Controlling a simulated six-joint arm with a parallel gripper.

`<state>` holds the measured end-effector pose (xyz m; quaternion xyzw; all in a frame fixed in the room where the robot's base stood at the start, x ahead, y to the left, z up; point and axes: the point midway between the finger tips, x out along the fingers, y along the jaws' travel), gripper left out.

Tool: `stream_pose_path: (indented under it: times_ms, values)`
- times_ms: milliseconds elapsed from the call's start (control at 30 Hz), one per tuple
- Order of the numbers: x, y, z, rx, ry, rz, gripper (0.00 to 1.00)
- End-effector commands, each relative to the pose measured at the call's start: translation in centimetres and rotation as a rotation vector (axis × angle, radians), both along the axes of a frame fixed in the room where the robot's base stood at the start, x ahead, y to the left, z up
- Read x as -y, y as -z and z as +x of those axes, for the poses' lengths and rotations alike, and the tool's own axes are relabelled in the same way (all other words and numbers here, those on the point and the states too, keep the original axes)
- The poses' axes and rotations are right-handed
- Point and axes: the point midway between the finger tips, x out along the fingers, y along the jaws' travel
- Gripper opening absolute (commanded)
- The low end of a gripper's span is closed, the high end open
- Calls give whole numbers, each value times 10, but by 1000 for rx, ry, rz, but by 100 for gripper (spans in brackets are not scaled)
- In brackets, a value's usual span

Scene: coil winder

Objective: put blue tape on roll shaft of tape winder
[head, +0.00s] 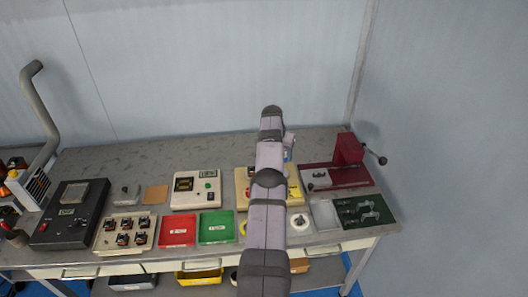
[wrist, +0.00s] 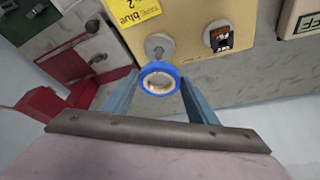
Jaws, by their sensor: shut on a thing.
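My gripper (wrist: 160,95) is shut on the blue tape (wrist: 173,72), a ring with a pale core, held between the two blue-grey fingers. The beige tape winder (wrist: 262,12) lies just beyond the tape in the wrist view. A grey round shaft (wrist: 159,44) on the winder shows just above the tape in that picture, beside a yellow label reading "blue 2" (wrist: 136,8). I cannot tell whether tape and shaft touch. In the head view my arm covers much of the winder (head: 241,188), and the tape is not clearly seen.
A dark red machine (head: 347,150) with a side handle stands right of the winder. A white unit (head: 197,190) stands to its left. The bench's back strip is clear.

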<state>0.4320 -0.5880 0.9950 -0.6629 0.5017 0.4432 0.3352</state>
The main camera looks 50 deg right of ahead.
Motion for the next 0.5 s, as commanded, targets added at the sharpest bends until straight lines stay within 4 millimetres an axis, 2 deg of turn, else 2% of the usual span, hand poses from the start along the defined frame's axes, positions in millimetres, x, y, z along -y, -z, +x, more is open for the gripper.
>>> stream_pose_path:
  times_ms: [133,500]
  values:
    - [4,0,-6,0,13,-1,31]
    - [4,10,-5,0,12,-1,31]
